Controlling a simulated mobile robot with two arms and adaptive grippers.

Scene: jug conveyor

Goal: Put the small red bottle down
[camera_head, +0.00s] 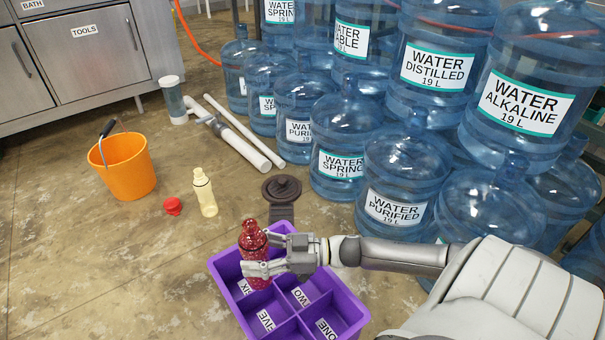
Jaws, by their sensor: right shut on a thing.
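The small red bottle (252,239) is held upright by my right gripper (256,256), whose fingers are shut around its middle. My right arm comes in from the right. The bottle is over the far left part of a purple divided crate (352,317) with labels in its compartments. The bottle's lower end reaches down by the compartment whose label is partly covered; I cannot tell whether it touches the crate floor. My left gripper does not show.
An orange bucket (131,176), a red cap-like piece (172,206) and a pale yellow bottle (205,193) stand on the floor at left. Large blue water jugs (391,188) are stacked at right. White pipes (245,146) lie behind. The floor left of the crate is clear.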

